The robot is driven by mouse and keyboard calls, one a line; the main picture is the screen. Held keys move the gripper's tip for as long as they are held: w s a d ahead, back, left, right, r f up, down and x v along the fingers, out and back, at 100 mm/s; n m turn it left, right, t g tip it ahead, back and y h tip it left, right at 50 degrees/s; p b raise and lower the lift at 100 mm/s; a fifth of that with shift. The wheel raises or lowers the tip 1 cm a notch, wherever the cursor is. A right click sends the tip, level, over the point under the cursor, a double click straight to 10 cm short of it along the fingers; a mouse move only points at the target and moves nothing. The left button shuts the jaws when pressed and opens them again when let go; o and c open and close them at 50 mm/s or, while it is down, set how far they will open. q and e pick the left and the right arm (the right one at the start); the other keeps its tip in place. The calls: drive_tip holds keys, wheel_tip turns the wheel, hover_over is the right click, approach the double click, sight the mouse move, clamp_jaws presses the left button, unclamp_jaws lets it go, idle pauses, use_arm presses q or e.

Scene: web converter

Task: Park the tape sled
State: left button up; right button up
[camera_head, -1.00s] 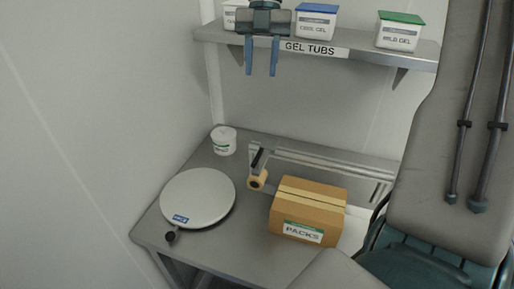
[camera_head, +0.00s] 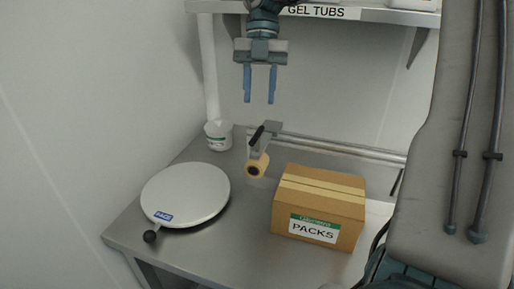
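The tape sled (camera_head: 264,141) has a metal bracket, a dark handle and a tan tape roll (camera_head: 257,166). My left gripper is out of view.
A cardboard carton marked PACKS (camera_head: 323,207) stands on the grey table (camera_head: 235,246). A round white turntable (camera_head: 186,194) with a black knob is at left, with a white tub (camera_head: 218,135) behind it. The GEL TUBS shelf (camera_head: 375,14) is above. My large grey arm link fills the right side.

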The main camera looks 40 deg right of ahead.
sight(258, 131)
drive_tip(key=p+x, duration=0.1)
drive_tip(key=x, duration=0.9)
drive_tip(key=shift+f+p, duration=0.2)
drive_tip(key=shift+p, duration=0.15)
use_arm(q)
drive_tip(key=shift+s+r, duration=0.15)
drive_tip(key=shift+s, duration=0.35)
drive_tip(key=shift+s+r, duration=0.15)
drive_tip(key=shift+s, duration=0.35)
use_arm(e)
clamp_jaws()
